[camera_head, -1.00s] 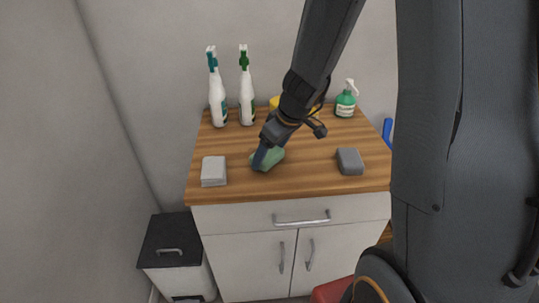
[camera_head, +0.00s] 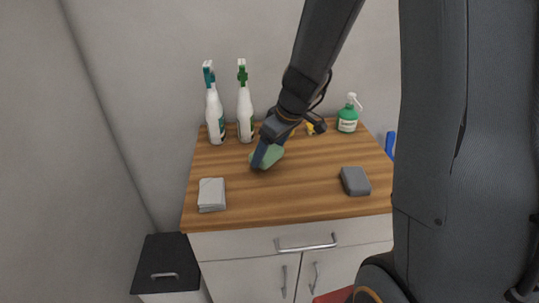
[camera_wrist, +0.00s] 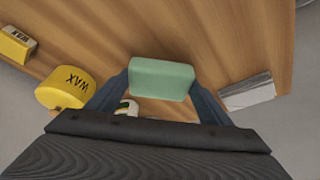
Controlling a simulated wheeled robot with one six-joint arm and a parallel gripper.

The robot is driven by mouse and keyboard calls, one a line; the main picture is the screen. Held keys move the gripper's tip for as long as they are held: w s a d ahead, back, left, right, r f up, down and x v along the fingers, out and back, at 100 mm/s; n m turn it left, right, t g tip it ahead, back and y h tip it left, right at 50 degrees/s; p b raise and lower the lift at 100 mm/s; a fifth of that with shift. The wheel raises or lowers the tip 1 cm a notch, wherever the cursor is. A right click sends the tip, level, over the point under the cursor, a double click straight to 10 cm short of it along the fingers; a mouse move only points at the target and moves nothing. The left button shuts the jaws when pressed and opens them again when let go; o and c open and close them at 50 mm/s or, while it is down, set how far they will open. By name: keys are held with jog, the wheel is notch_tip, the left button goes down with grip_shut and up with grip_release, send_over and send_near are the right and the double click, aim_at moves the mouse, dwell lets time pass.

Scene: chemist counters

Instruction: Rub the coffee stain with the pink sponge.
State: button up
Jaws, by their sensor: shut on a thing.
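My gripper (camera_head: 268,153) is shut on a green sponge (camera_head: 270,157) over the wooden counter top (camera_head: 290,195). In the wrist view the green sponge (camera_wrist: 161,79) sits between the two blue fingers of my gripper (camera_wrist: 161,93). I cannot tell whether it touches the wood. No pink sponge shows in either view. No coffee stain can be made out on the visible wood; part of the top is hidden by my arm.
Two white spray bottles (camera_head: 215,118) (camera_head: 245,115) stand at the back left and a green pump bottle (camera_head: 348,117) at the back right. A whitish stack (camera_head: 211,194) and a grey block (camera_head: 355,181) lie in front. Yellow wax tin (camera_wrist: 66,88) stands near my gripper.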

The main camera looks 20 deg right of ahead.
aim_at(269, 152)
jog(key=shift+w+r+p, duration=0.1)
jog(key=shift+r+p, duration=1.75)
jog(key=shift+r, duration=0.95)
